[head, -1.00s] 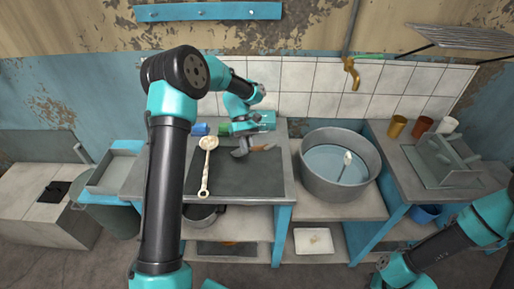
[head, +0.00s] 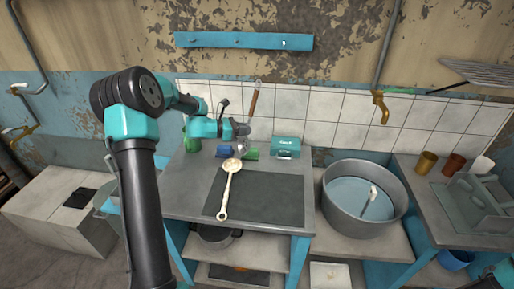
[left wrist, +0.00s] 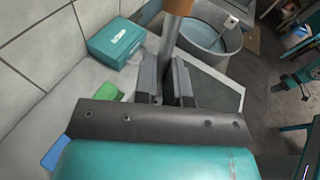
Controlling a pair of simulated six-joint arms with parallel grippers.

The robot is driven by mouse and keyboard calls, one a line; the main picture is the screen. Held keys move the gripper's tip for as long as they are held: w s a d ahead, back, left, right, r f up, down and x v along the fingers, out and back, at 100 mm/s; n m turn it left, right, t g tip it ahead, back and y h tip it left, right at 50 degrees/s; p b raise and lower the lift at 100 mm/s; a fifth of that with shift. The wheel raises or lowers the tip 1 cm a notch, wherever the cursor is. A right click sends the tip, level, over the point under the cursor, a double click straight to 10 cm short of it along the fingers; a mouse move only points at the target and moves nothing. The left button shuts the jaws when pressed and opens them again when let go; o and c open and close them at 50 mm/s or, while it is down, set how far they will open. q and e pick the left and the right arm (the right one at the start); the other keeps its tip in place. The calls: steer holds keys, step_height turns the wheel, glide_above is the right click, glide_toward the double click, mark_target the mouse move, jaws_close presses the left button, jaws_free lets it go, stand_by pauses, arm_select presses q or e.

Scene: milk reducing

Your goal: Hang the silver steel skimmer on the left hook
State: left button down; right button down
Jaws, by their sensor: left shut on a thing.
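My left gripper (head: 241,128) is shut on the skimmer, whose brown handle (head: 254,99) stands nearly upright above the fingers, in front of the tiled wall. In the left wrist view the handle (left wrist: 169,38) rises from between the two fingers (left wrist: 166,82). The skimmer's lower part is small and partly hidden by the gripper in the head view. The blue hook rail (head: 260,42) is on the wall above, with small hooks along it; its left hook (head: 193,43) is above and left of the gripper.
A cream ladle (head: 229,185) lies across the dark mat (head: 272,195). Behind are a teal box (head: 286,147) and green and blue items. A large metal basin (head: 338,214) stands at right. The wall between tiles and rail is clear.

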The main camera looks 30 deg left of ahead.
arm_select(q)
steer(key=s+a+r+n+t+y, duration=0.1)
steer(key=a+r+n+t+y, duration=0.2)
steer(key=a, duration=0.9)
steer(key=s+a+r+n+t+y, duration=0.2)
steer(key=a+r+n+y, duration=0.5)
steer(key=a+y, duration=0.4)
steer(key=shift+a+r+t, duration=0.6)
steer(key=shift+a+t, duration=0.2)
steer(key=shift+a, duration=0.1)
steer(key=shift+w, duration=0.1)
steer(key=shift+w+a+f, duration=0.3)
steer(key=shift+w+a, duration=0.4)
steer(key=shift+w, duration=0.8)
steer(key=shift+w+a+f, duration=0.35)
steer(key=shift+w+a, duration=0.3)
steer(key=shift+w, duration=0.85)
steer(key=shift+w+a+f, duration=0.3)
steer(key=shift+w+a, duration=0.4)
steer(key=shift+w, duration=0.8)
steer(key=c, duration=1.1)
jaws_free()
